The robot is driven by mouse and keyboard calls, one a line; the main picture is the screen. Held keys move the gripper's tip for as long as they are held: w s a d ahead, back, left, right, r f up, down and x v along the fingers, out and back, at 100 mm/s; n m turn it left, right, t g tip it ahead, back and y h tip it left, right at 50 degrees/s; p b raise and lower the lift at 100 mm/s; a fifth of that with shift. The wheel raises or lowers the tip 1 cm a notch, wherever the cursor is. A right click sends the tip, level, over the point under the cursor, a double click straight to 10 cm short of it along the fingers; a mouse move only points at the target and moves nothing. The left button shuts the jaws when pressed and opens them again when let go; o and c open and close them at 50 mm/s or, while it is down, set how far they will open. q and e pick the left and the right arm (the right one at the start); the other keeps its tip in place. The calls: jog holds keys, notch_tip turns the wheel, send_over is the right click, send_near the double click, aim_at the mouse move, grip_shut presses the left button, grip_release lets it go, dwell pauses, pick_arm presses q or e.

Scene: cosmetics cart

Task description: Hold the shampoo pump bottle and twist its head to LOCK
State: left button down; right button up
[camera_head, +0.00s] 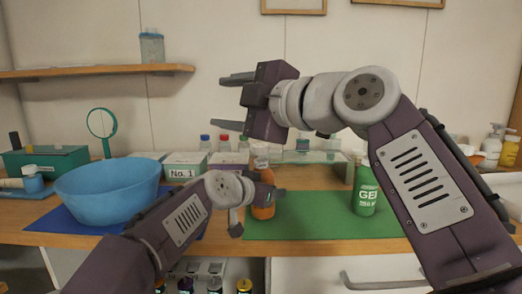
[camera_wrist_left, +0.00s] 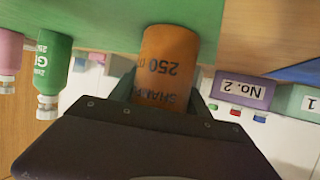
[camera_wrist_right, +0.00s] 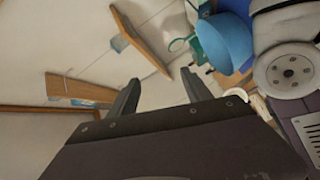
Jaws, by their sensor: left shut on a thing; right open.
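The orange shampoo bottle (camera_head: 263,208) stands on the green mat (camera_head: 310,228) in the head view, partly hidden by my left gripper. In the left wrist view the bottle (camera_wrist_left: 168,60) appears upside down with its "250 m" and "SHAMP" lettering. My left gripper (camera_head: 278,191) is shut on the bottle's body, one finger at each side.
A green GEL bottle (camera_head: 364,192) stands on the mat to the right. A blue bowl (camera_head: 108,190) is at the left, with a No. 1 box (camera_head: 183,172) behind. Small capped bottles stand at the back.

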jog(key=w+d+f+m+g+y, duration=0.1)
jog(key=w+d+f+m+g, duration=0.2)
jog(key=f+m, duration=0.4)
jog(key=m+y, duration=0.2)
jog(key=m, duration=0.1)
send_near(268, 151)
jog(key=x, duration=1.2)
jog(key=shift+w, duration=0.1)
